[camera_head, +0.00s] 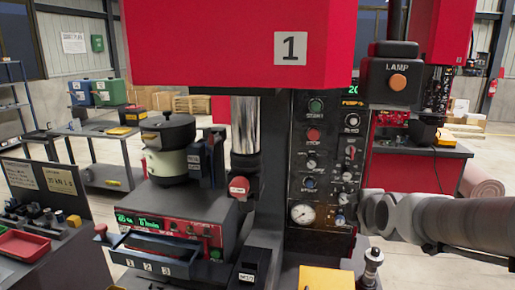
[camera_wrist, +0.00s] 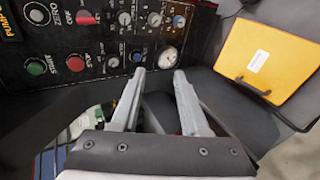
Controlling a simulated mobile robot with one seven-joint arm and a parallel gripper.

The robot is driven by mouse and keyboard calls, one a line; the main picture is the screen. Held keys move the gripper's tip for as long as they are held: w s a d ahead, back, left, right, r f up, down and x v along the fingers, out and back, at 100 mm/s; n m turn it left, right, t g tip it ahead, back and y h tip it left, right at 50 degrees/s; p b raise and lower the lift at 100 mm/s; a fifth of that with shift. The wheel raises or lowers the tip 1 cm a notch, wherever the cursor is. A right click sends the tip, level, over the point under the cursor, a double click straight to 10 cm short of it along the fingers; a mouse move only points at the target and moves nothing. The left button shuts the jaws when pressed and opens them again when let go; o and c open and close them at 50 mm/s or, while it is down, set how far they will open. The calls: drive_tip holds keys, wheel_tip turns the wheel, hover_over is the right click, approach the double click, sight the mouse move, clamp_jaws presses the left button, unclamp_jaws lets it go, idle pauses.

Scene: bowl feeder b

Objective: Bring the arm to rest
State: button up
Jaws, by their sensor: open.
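My gripper (camera_wrist: 160,73) shows in the wrist view with its two grey fingers apart and nothing between them. Its fingertips point toward the lower edge of the black control panel (camera_wrist: 110,35); I cannot tell the exact gap. In the head view my arm comes in from the right edge and reaches to the right side of the same panel (camera_head: 325,130).
A red machine marked 1 (camera_head: 200,45) fills the middle, with a lamp box (camera_head: 390,80) at its upper right. A yellow box (camera_wrist: 265,60) lies right of my fingers. Floor shows at right.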

drive_tip(key=s+a+f+m+g, duration=0.1)
drive_tip(key=s+a+m+g, duration=0.2)
drive_tip(key=s+m, duration=0.5)
drive_tip(key=s+a+f+m+g, duration=0.1)
drive_tip(key=s+a+m+g, duration=0.2)
drive_tip(key=s+m, duration=0.6)
drive_tip(key=s+a, duration=0.1)
drive_tip(key=s, duration=0.4)
drive_tip(key=shift+s+f+y, duration=0.25)
drive_tip(key=shift+s+y, duration=0.15)
